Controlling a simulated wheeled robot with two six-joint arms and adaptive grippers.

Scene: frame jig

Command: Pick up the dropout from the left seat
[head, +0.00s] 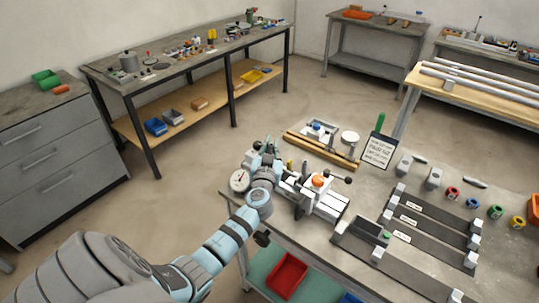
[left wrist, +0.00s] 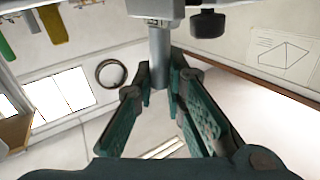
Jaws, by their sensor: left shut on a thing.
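My left gripper (head: 268,152) is at the left end of the grey frame jig (head: 325,203) on the workbench, its fingers small and partly hidden in the head view. In the left wrist view its green fingers (left wrist: 160,82) close on a grey metal round piece, which I take for the dropout (left wrist: 159,52). The piece reaches up to a grey block (left wrist: 155,8), and I cannot tell whether it is still in the left seat. The seat itself is not clearly visible. My right gripper is not in view.
A dial gauge (head: 239,180) is beside my left wrist. A wooden bar (head: 322,151) and a sign card (head: 379,150) are behind the jig. Dark strips with pale end blocks (head: 430,225) and coloured rings (head: 473,203) are to the right. A red bin (head: 287,275) is on the lower shelf.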

